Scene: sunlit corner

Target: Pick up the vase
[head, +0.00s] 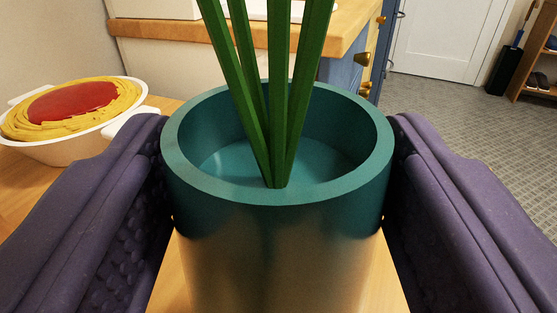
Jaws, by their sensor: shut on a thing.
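The vase (280,235) is a wide cylinder with a teal rim and a tan lower body. Several green stems (279,90) stand in it and run out of the top of the picture. My gripper (278,190) has its purple padded fingers on the left and right sides of the vase, shut on it just below the rim. The vase looks upright. Its base is out of the picture, so I cannot tell whether it touches the table.
A wooden table (40,205) lies below. A white dish (75,148) with pasta and red sauce stands at the left, close to my left finger. A wood-topped counter (190,34) is behind. Open grey floor (450,105) and a white door (447,35) are at the right.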

